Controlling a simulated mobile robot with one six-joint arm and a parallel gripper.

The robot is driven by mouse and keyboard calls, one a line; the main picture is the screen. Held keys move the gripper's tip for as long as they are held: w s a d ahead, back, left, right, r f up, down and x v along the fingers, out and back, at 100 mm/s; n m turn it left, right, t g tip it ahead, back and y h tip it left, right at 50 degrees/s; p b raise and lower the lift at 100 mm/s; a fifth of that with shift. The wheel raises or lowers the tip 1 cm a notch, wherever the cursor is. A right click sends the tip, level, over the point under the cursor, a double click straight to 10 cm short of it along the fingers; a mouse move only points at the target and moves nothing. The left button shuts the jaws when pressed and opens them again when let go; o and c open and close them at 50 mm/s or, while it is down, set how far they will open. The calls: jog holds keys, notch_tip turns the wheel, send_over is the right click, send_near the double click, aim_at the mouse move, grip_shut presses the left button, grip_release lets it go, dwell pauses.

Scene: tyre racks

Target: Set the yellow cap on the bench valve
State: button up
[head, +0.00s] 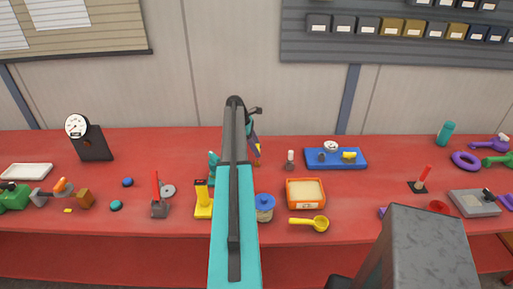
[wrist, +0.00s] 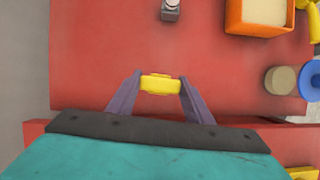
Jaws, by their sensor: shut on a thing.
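The yellow cap (wrist: 160,84) is pinched between the two purple fingers of my gripper (wrist: 160,83). In the head view my gripper (head: 256,153) shows in part beside my teal arm, with a sliver of yellow at its tip. A small grey block with a pale upright stem, seemingly the bench valve (head: 290,160), stands on the red bench, right of my gripper. It also shows at the top edge of the wrist view (wrist: 171,9), partly cut off and apart from the cap. The cap's height above the bench is unclear.
An orange-rimmed tray (head: 305,204), a blue-lidded jar (head: 265,210) and a yellow scoop (head: 310,223) lie nearer the bench front. A blue board with fittings (head: 335,164) is right of the valve. Red bench between the cap and valve looks clear in the wrist view.

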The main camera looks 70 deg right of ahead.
jog(key=shift+f+b, duration=0.8)
jog(key=shift+f, duration=2.05)
jog(key=shift+f, duration=0.1)
jog(key=shift+c, duration=0.5)
jog(key=o, duration=1.9)
jog(key=shift+c, duration=0.2)
jog(key=p+v, duration=0.4)
jog(key=v, duration=0.5)
jog(key=shift+r+p, duration=0.4)
jog(key=shift+w+a+r, duration=0.1)
jog(key=shift+w+r, duration=0.05)
jog(key=shift+r, duration=0.05)
dwell(0.4)
